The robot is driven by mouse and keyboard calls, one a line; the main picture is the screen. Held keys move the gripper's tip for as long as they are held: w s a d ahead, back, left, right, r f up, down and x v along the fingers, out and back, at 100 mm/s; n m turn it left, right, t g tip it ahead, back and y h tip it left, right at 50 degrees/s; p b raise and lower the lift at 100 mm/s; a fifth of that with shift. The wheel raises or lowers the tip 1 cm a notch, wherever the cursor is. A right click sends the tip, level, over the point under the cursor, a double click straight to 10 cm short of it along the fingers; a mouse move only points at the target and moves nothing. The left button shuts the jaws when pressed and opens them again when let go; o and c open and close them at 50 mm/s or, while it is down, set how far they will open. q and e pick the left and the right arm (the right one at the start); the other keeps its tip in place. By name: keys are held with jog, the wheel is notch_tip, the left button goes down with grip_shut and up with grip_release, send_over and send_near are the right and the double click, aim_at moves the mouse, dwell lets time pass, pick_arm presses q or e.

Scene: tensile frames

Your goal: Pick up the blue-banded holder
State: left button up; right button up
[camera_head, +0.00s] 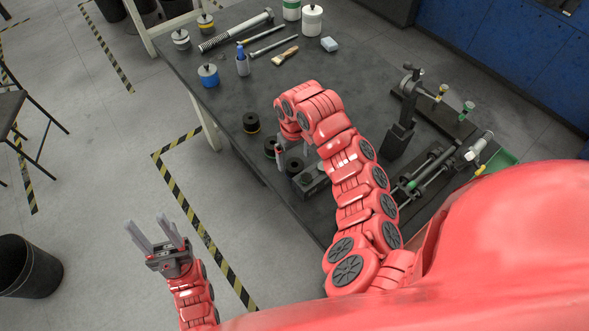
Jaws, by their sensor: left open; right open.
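The blue-banded holder (208,75) stands upright on the dark table near its left edge, a short squat piece with a blue band and a small knob on top. My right gripper (294,158) points down over the table, well below and to the right of the holder in the picture, close to some dark round pieces; it is open, partly hidden by its own red arm. My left gripper (147,222) is open and empty over the floor, left of the table and apart from the holder.
Beside the holder stand a white-banded holder (181,39), a yellow-banded holder (205,23) and a blue bottle (242,62). A large bolt (236,30) and a brush (285,56) lie behind. A black press (400,125) stands right. A black bin (27,267) is on the floor.

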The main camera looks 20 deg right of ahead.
aim_at(294, 167)
jog(key=shift+s+f, duration=0.1)
jog(key=shift+f, duration=0.3)
notch_tip(294, 167, down, 4)
jog(key=shift+d+p, duration=0.1)
jog(key=shift+p, duration=1.05)
jog(key=shift+f, duration=0.5)
jog(key=shift+r, duration=0.1)
grip_shut()
